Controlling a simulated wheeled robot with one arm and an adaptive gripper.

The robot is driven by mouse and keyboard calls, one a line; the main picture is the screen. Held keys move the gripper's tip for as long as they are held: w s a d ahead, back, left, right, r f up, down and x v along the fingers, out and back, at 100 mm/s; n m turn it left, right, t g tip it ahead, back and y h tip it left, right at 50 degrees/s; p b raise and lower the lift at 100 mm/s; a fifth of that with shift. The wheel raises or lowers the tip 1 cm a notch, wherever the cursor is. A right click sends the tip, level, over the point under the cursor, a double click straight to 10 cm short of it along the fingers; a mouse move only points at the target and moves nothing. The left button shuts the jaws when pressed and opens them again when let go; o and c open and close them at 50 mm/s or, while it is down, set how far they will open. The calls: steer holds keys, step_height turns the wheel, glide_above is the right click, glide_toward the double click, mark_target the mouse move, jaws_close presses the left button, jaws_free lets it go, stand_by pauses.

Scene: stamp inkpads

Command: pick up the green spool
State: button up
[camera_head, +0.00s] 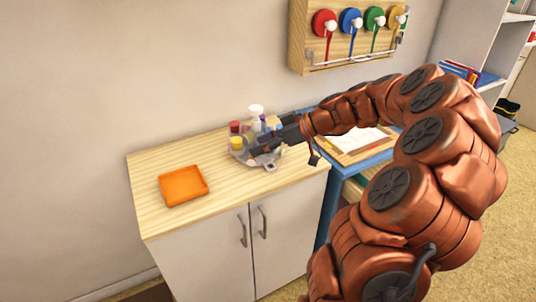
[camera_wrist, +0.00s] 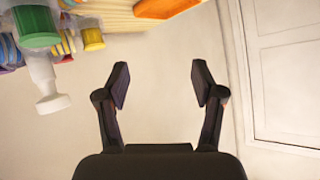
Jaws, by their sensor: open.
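The green spool (camera_wrist: 36,27) is a short green cylinder with a pale rim at the upper left corner of the wrist view, which looks upside down. I cannot make it out in the head view, where my gripper (camera_head: 262,148) covers part of the cluster on the cabinet. In the wrist view my gripper (camera_wrist: 161,84) is open, with nothing between its fingers. The green spool lies to the left of the fingers and apart from them. A white capped bottle (camera_wrist: 42,72) shows right beside it.
A yellow spool (camera_wrist: 93,40) and other coloured pieces crowd near the green one. An orange tray (camera_head: 183,185) lies on the left of the wooden cabinet top (camera_head: 150,160). A wall rack (camera_head: 298,30) with coloured discs hangs behind.

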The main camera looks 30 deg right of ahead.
steer(key=d+f+t+h+b, duration=0.1)
steer(key=d+f+t, duration=0.2)
steer(key=d, duration=0.9)
steer(key=shift+w+d+f+p+x, duration=0.1)
steer(key=shift+d+p+x, duration=0.2)
steer(key=shift+x, duration=1.05)
steer(key=shift+w+d+f+p+x, duration=0.1)
steer(key=shift+p+x, duration=0.25)
steer(key=shift+x, duration=1)
steer(key=shift+w+d+p+x, duration=0.15)
steer(key=shift+p+x, duration=0.2)
steer(key=shift+x, duration=1)
steer(key=shift+h, duration=0.3)
steer(key=c, duration=1)
steer(key=shift+c, duration=0.2)
steer(key=shift+r, duration=0.15)
